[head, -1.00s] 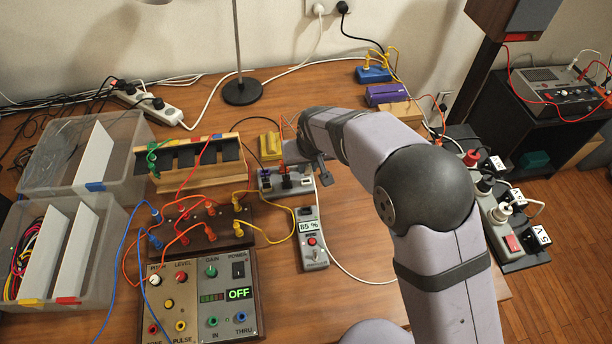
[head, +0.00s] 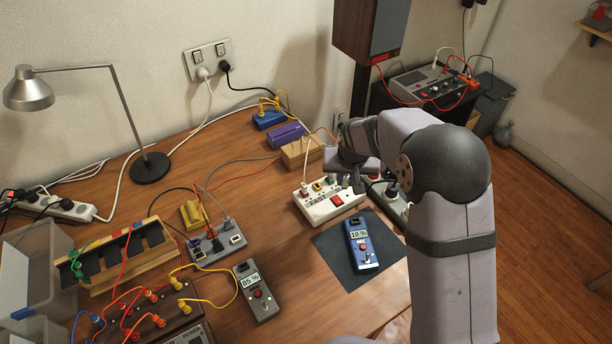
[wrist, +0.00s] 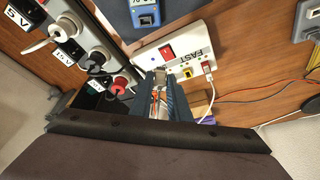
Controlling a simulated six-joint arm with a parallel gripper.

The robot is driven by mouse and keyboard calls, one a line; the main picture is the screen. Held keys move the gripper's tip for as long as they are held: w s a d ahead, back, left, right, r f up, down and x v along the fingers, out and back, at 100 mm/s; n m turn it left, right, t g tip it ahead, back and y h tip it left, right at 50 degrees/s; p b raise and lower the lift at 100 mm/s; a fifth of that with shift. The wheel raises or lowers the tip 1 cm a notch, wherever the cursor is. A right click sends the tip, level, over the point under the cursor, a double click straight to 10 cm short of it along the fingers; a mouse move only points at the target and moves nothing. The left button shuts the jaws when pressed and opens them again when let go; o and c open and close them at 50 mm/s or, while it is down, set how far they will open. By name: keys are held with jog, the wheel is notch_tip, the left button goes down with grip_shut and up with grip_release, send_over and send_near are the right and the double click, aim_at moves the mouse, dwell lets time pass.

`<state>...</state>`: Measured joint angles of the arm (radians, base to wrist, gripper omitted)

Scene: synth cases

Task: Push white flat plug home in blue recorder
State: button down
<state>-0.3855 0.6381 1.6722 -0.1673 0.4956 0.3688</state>
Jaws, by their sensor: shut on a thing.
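The blue recorder (head: 361,245) lies on a dark mat at the right of the table, its screen reading 10 %. Part of it shows at the top of the wrist view (wrist: 145,12). My gripper (head: 352,183) is at the right end of the white FAST charging block (head: 329,203), behind the recorder. In the wrist view my gripper (wrist: 160,79) is shut on a small pale thing, which looks like the white flat plug (wrist: 159,88). The fingers hide much of it. I cannot tell whether it touches the block.
Other leads are plugged into the FAST block beside my gripper. A grey hub (head: 217,249) and a grey 85 % recorder (head: 257,289) stand to the left. A black-and-white power strip (wrist: 98,50) lies close by. Bare table lies between the grey recorder and the mat.

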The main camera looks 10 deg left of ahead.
jog(key=s+d+f+n, duration=0.2)
jog(key=s+d, duration=0.1)
jog(key=d, duration=0.2)
jog(key=shift+f+n+y+p, duration=0.3)
jog(key=shift+f+y+p, duration=0.05)
jog(key=shift+y+p, duration=0.1)
jog(key=shift+s, duration=0.1)
jog(key=shift+f+b, duration=1.55)
jog(key=shift+f, duration=0.45)
jog(key=shift+f+b, duration=0.7)
jog(key=shift+f, duration=0.2)
